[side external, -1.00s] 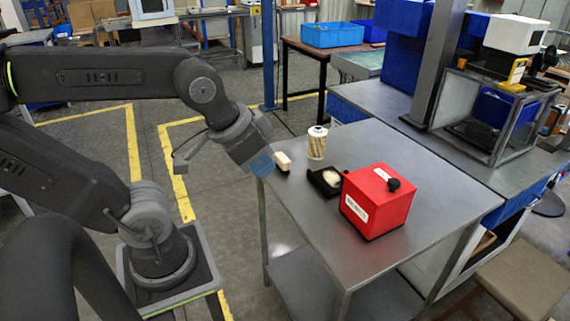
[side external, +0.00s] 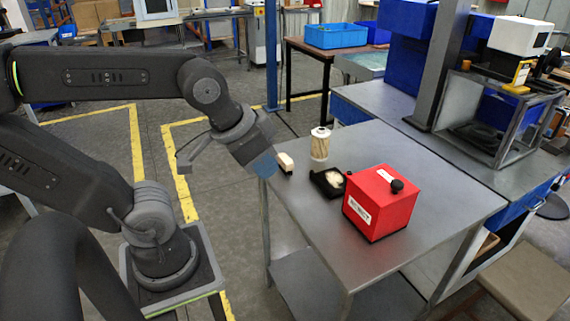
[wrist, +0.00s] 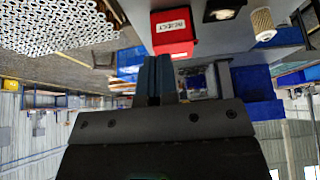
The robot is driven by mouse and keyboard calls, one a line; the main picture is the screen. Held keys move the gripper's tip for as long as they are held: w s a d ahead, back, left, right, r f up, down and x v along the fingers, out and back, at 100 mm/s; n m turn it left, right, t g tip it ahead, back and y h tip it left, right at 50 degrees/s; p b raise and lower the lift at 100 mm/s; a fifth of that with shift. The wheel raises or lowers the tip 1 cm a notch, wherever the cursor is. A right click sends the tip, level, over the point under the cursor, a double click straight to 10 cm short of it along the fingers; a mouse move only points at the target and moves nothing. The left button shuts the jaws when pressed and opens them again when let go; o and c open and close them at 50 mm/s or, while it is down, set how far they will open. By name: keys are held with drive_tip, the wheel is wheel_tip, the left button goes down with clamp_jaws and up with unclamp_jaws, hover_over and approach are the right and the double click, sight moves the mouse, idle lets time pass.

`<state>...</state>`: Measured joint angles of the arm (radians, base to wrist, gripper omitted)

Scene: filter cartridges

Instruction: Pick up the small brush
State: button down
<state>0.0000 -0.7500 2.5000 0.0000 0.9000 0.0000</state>
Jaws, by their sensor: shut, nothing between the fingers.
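The small brush (side external: 285,161), a pale block with a dark underside, lies near the left edge of the metal table in the side external view. My gripper (side external: 264,164) is just left of the brush in that picture, by the table edge; its height and distance from the brush are hard to judge. In the wrist view my gripper (wrist: 160,75) shows two blue fingers close together, with nothing seen between them. The brush does not show clearly in the wrist view.
The metal table (side external: 310,225) also holds a pleated filter cartridge (side external: 320,144), a black tray (side external: 322,187) with a pale item in it, and a red box (side external: 381,203). These sit right of the brush. The front of the table is clear.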

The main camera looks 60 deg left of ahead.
drive_tip(key=c, duration=1.8)
unclamp_jaws()
drive_tip(key=o, duration=1.1)
drive_tip(key=m+g+y, duration=0.4)
drive_tip(key=m+g, duration=0.2)
drive_tip(key=m, duration=1.2)
hover_over(286, 158)
drive_tip(key=d, duration=0.4)
wheel_tip(286, 158, down, 13)
drive_tip(key=x, duration=0.7)
drive_tip(key=shift+w+a+f, duration=0.1)
drive_tip(key=shift+a+f, duration=0.15)
drive_tip(key=shift+f, duration=0.05)
drive_tip(key=shift+x, duration=3.1)
